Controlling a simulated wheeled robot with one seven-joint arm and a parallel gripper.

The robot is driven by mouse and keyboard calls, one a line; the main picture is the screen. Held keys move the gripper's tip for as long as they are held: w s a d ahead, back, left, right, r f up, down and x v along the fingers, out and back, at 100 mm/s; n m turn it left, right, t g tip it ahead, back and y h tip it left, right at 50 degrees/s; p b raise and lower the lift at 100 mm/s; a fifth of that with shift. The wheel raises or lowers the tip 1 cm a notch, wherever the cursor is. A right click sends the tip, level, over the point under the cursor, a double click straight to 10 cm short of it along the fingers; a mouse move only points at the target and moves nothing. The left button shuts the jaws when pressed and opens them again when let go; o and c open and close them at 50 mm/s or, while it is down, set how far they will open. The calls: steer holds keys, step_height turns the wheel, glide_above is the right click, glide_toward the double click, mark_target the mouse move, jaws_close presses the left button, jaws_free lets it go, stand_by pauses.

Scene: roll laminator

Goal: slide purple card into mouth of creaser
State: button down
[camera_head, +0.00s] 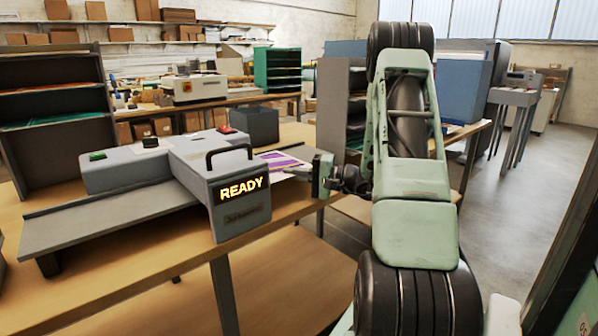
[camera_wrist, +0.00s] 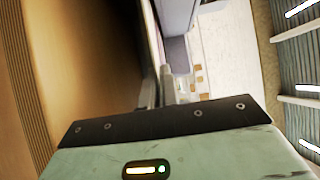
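The creaser (camera_head: 225,185) is a grey machine on the wooden table, with a black handle and a lit "READY" display on its near side. The purple card (camera_head: 283,161), with white parts, lies roughly flat at the right side of the creaser. Its left end is close to the machine; the mouth itself is hidden from this side. My gripper (camera_head: 318,175) is at the card's right end, level with it. In the wrist view my gripper (camera_wrist: 160,92) shows narrow fingers near each other, but the card is not distinguishable there. I cannot tell whether they grip it.
A grey outfeed board (camera_head: 105,220) extends left from the creaser. A dark grey bin (camera_head: 255,124) stands behind it on the table (camera_head: 110,285). Dark shelving (camera_head: 340,110) stands behind my gripper. Open floor (camera_head: 510,190) lies to the right.

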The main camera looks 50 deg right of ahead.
mark_target(282, 177)
steer(key=shift+w+a+p, duration=0.2)
steer(key=shift+w+a, duration=0.05)
steer(key=shift+a, duration=0.8)
steer(key=shift+w+a+p, duration=0.2)
steer(key=shift+w+a, duration=0.05)
steer(key=shift+a, duration=0.8)
steer(key=shift+f+b, duration=0.2)
steer(key=shift+b, duration=0.1)
steer(key=c, duration=1.6)
jaws_free()
steer(key=b+v, duration=0.2)
steer(key=v, duration=1.5)
steer(key=shift+s+d, duration=0.15)
steer(key=shift+r, duration=0.1)
